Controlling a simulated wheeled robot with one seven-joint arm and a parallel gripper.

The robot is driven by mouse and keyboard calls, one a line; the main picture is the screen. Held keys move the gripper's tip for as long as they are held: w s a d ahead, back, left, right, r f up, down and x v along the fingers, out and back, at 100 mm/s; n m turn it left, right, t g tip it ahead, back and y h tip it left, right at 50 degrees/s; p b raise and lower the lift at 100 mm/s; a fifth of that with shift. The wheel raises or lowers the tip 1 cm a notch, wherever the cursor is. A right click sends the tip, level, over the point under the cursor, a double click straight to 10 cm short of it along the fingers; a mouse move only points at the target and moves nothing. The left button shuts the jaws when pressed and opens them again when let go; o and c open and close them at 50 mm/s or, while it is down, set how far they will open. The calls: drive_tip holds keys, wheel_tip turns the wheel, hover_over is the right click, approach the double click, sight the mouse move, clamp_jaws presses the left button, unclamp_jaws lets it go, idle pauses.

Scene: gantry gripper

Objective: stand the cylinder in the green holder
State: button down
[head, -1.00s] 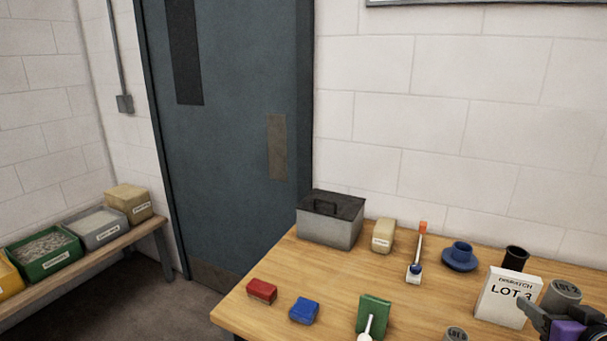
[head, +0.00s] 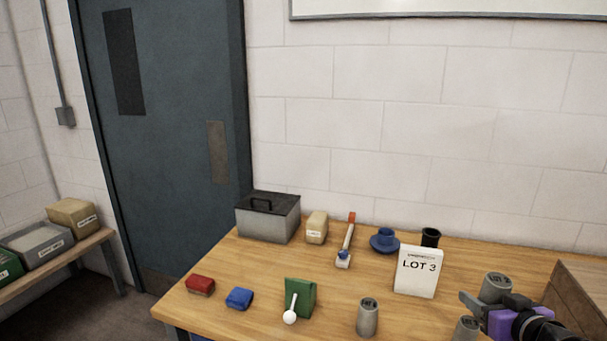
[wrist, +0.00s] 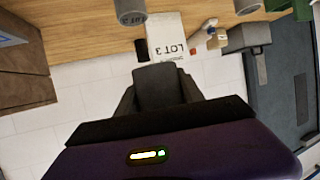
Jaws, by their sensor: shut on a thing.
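My gripper (head: 492,303), with a purple body, is shut on a grey cylinder (head: 495,284) with dark lettering on top. It holds the cylinder at the right of the table, right of the LOT 3 sign. In the wrist view the held cylinder (wrist: 157,85) is a shaded grey shape between the dark fingers. The only green item on the table is an upright green piece (head: 304,294), left of my gripper and well apart from it. I cannot make out an opening in it. A white rod with a ball end (head: 290,316) is in front of it.
Other grey cylinders stand on the table, one front centre (head: 367,318) and one just below my gripper (head: 466,329). The LOT 3 sign (head: 417,283), blue round piece (head: 384,243) and black cup (head: 430,237) stand behind. A wooden box (head: 580,300) is at right.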

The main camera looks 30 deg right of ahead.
drive_tip(key=w+a+f+n+y, duration=0.1)
drive_tip(key=w+a+f, duration=0.2)
drive_tip(key=a, duration=0.3)
drive_tip(key=w+a+f+n+t+y, duration=0.1)
drive_tip(key=w+a+f, duration=0.2)
drive_tip(key=a+f, duration=0.3)
drive_tip(key=w+a+f+n+y, duration=0.1)
drive_tip(key=w+a+f+y, duration=0.1)
drive_tip(key=w+a+f, duration=0.2)
drive_tip(key=shift+a+f+t, duration=0.2)
drive_tip(key=shift+a+t, duration=0.1)
drive_tip(key=shift+a, duration=0.6)
drive_tip(key=s+a+f+n+y, duration=0.1)
drive_tip(key=a+f, duration=0.5)
drive_tip(key=a, duration=0.4)
drive_tip(key=s+a+f+n+y+b, duration=0.1)
drive_tip(key=a+f+n+y, duration=0.1)
drive_tip(key=a+f, duration=0.4)
drive_tip(key=a, duration=0.5)
drive_tip(key=shift+s+f, duration=0.35)
drive_tip(key=shift+a, duration=0.1)
